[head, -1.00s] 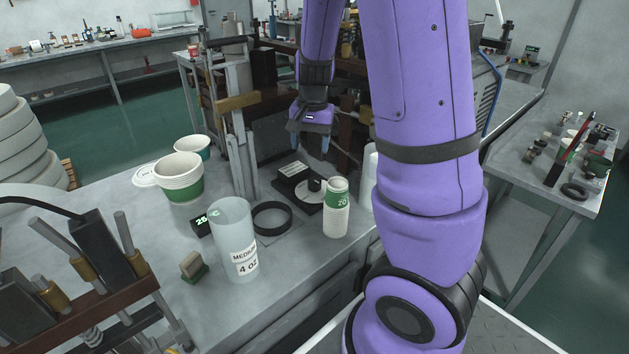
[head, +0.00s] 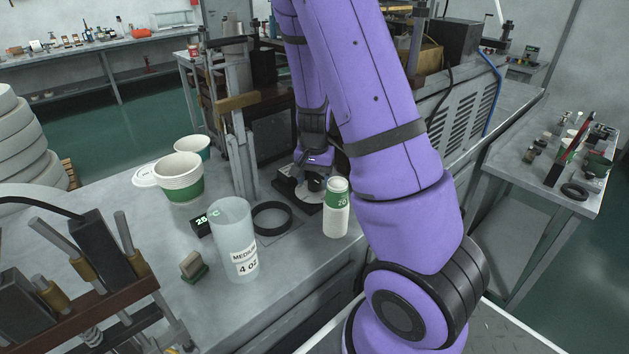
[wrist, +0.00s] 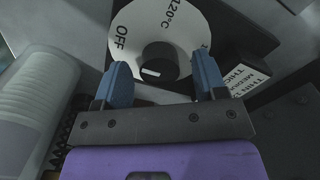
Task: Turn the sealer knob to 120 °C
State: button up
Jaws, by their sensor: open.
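The sealer knob (wrist: 158,62) is black with a white mark and stands on a white dial (wrist: 128,38) printed "OFF" and "120°C". In the wrist view the mark lies on the knob's lower left part; which label it is set to I cannot tell. My gripper (wrist: 160,70) is open, with one blue finger on each side of the knob and visible gaps between. Whether the fingers are down at the knob's height is unclear.
A stack of white and green cups (head: 336,212) stands close by the dial. A black ring (head: 272,218), a clear "MEDIUM 4 oz" cylinder (head: 233,240) and green-banded tubs (head: 180,180) stand to the left. A label card (wrist: 245,78) with "THIN", "MEDIUM" and "THICK" is beside the dial.

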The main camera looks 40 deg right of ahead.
jog(key=shift+f, duration=0.35)
jog(key=shift+c, duration=0.4)
jog(key=c, duration=0.8)
jog(key=shift+c, duration=0.2)
